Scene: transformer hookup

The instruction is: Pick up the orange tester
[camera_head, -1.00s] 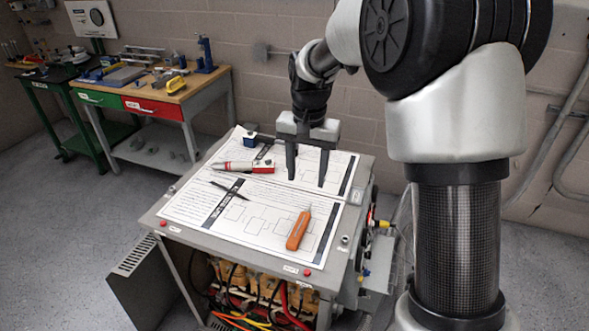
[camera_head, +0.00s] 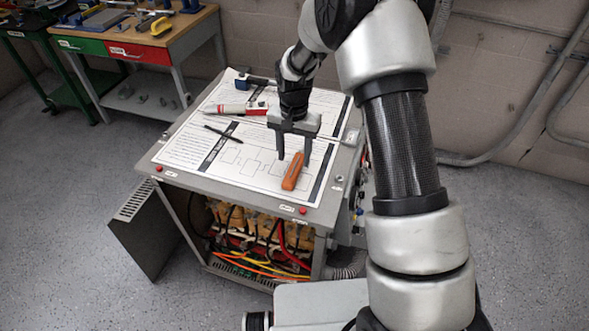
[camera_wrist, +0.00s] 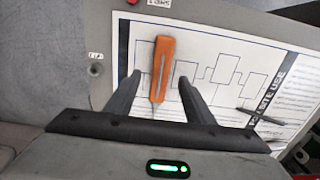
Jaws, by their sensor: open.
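The orange tester (camera_head: 292,172) lies on the printed sheet on top of the grey cabinet, near its front right. In the wrist view the orange tester (camera_wrist: 162,68) lies lengthwise between the two fingers, its thin tip toward the gripper body. My gripper (camera_head: 294,155) is open, with its fingers pointing down over the sheet and the tester between or just in front of them. In the wrist view my gripper (camera_wrist: 156,78) is empty, with gaps on both sides of the tester. I cannot tell how high the fingertips are above the sheet.
A red and white tool (camera_head: 238,109), a dark pen (camera_head: 222,134) and a blue-ended tool (camera_head: 243,82) lie on the grey cabinet (camera_head: 240,196). Its open front shows coloured cables (camera_head: 265,262). A workbench (camera_head: 185,35) stands at the back left.

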